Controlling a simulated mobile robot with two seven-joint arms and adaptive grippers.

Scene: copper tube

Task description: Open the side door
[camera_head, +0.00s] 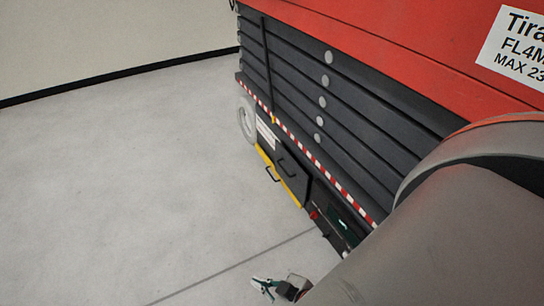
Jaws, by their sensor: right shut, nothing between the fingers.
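The machine's low side holds a dark side door panel (291,172) with a black handle, below a red-and-white striped strip. It looks closed. A yellow edge (284,188) with another dark handle (271,174) runs along its lower side. My right gripper (263,287) is at the bottom of the view, low over the floor, in front of the panel and apart from it. It is shut and empty. My right arm covers the lower right of the view. My left gripper is not in view.
The large red machine (400,48) with dark stacked slats (300,75) fills the right. A pale wheel (246,122) stands left of the door. A dark recess (341,220) with a red part lies right of it. Grey floor (130,180) is clear at left.

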